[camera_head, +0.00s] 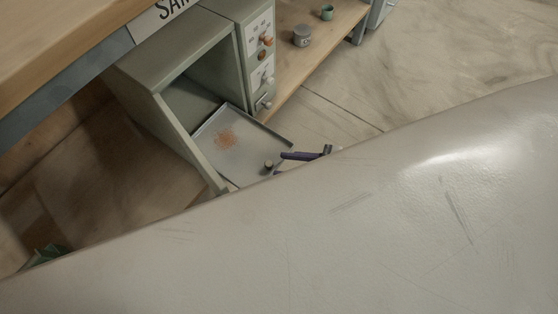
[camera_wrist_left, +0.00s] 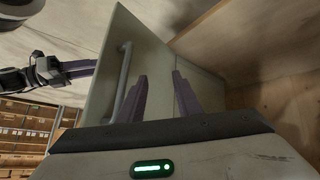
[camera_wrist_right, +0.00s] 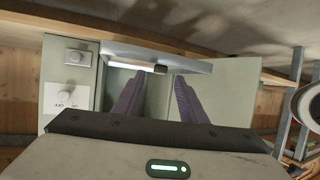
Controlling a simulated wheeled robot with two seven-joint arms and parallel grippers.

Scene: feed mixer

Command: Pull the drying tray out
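The drying tray (camera_head: 240,158) is a shallow grey tray with an orange-brown patch of grains. It sticks partly out of the open grey-green oven (camera_head: 180,45). A small dark knob (camera_head: 268,164) is at its front. My right gripper (camera_head: 300,156) is just in front of the tray. In the right wrist view my right gripper (camera_wrist_right: 160,76) is open, with the tray's front (camera_wrist_right: 165,57) and pale knob (camera_wrist_right: 160,69) beyond or between its fingertips; contact cannot be told. My left gripper (camera_wrist_left: 162,76) is open in front of the oven door (camera_wrist_left: 150,50), beside its bar handle (camera_wrist_left: 123,80).
The open door (camera_head: 188,145) stands left of the tray. Orange knobs (camera_head: 266,41) are on the oven's control panel. A grey tin (camera_head: 302,36) and a green cup (camera_head: 327,12) stand on a wooden shelf. A large pale surface fills the foreground and hides much.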

